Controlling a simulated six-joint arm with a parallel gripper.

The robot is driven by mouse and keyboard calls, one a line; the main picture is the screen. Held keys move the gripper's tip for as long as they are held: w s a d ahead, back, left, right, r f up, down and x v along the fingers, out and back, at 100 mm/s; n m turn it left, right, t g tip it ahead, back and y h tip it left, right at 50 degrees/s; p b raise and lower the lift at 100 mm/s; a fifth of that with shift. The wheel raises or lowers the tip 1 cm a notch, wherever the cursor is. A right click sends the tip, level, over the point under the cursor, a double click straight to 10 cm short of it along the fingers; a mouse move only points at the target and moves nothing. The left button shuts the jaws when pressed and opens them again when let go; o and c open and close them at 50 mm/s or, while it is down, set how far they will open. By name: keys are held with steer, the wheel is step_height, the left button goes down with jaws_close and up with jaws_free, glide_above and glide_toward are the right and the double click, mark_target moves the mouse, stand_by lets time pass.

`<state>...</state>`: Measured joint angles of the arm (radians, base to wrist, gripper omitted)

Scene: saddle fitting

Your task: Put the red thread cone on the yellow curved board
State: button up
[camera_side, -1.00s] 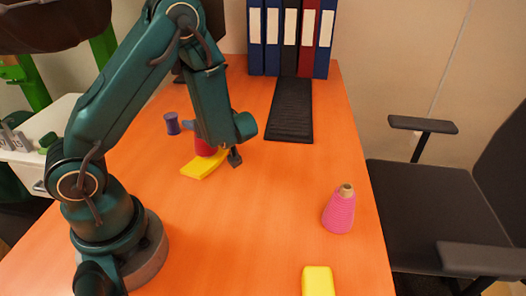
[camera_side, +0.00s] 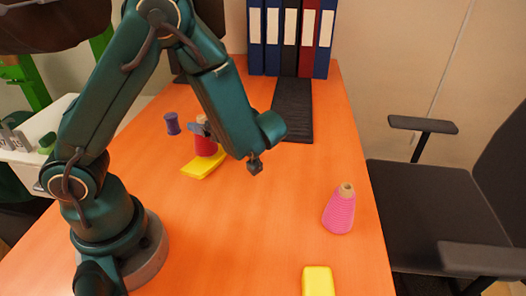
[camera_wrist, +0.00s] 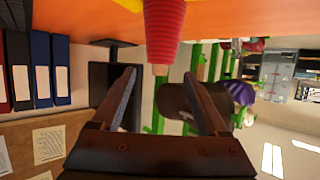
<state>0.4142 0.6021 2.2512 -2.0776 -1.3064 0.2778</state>
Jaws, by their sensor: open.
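The red thread cone (camera_side: 206,148) stands on the yellow curved board (camera_side: 197,171) in the side view, its top partly behind a finger. It looks upright. In the wrist view the red cone (camera_wrist: 164,28) is at the top centre, its tan tip toward my gripper (camera_wrist: 160,76), and a strip of the yellow board (camera_wrist: 130,4) shows at its base. My gripper (camera_side: 228,146) is open and empty. In the wrist view its fingers are spread wide, with the cone beyond the tips and a visible gap.
A purple spool (camera_side: 172,124) stands behind the board. A pink cone (camera_side: 340,212) and a yellow block (camera_side: 318,282) are toward the right front. A black ribbed mat (camera_side: 292,112) and binders (camera_side: 290,38) are at the back. The orange table's middle is clear.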

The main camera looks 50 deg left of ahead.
steer(key=w+d+r+m+t+h, duration=0.2)
steer(key=w+d+r+t+h, duration=0.3)
steer(key=w+d+t, duration=0.4)
steer(key=w+d+r+m+t+h, duration=0.35)
steer(key=d+r+m+h, duration=0.25)
steer(key=d+r+h, duration=0.2)
steer(key=s+d+m+g+h, duration=0.3)
steer(key=s+d+m+h, duration=0.15)
steer(key=s+m, duration=0.35)
steer(key=s+a+f+m+g+y, duration=0.1)
steer(key=s+a+f+g+y, duration=0.1)
steer(key=s, duration=0.4)
steer(key=s+a+f+m+g+y, duration=0.1)
steer(key=s+a+f+g+y, duration=0.1)
steer(key=s+a+f, duration=0.2)
steer(key=s+f, duration=0.1)
steer(key=s, duration=0.2)
steer(key=shift+a, duration=0.2)
